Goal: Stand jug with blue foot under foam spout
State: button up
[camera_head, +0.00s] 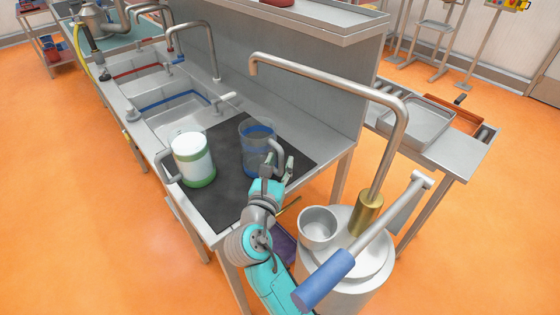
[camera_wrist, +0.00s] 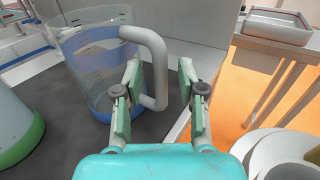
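The clear jug with a blue foot (camera_head: 257,148) stands upright on the black mat, its grey handle facing right. The jug fills the left of the wrist view (camera_wrist: 100,65), and its handle (camera_wrist: 157,65) lies between my fingers. My gripper (camera_head: 278,166) is open; its green-padded fingers (camera_wrist: 160,85) stand on either side of the handle, with a gap visible on the right. I cannot tell if the left finger touches it. A tall bent pipe with a downturned spout (camera_head: 254,68) rises from a brass collar on a drum; no label marks it as the foam spout.
A white jug with a green foot (camera_head: 193,160) stands left on the black mat (camera_head: 225,203). The drum (camera_head: 352,285) carries a small metal pot (camera_head: 318,226) and a blue-gripped lever (camera_head: 328,278). Sinks (camera_head: 178,112) and another tap (camera_head: 215,60) lie beyond. A metal tray (camera_head: 416,122) sits on the side table.

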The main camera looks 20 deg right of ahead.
jog(key=v, duration=1)
jog(key=shift+s+a, duration=0.2)
jog(key=shift+s, duration=0.1)
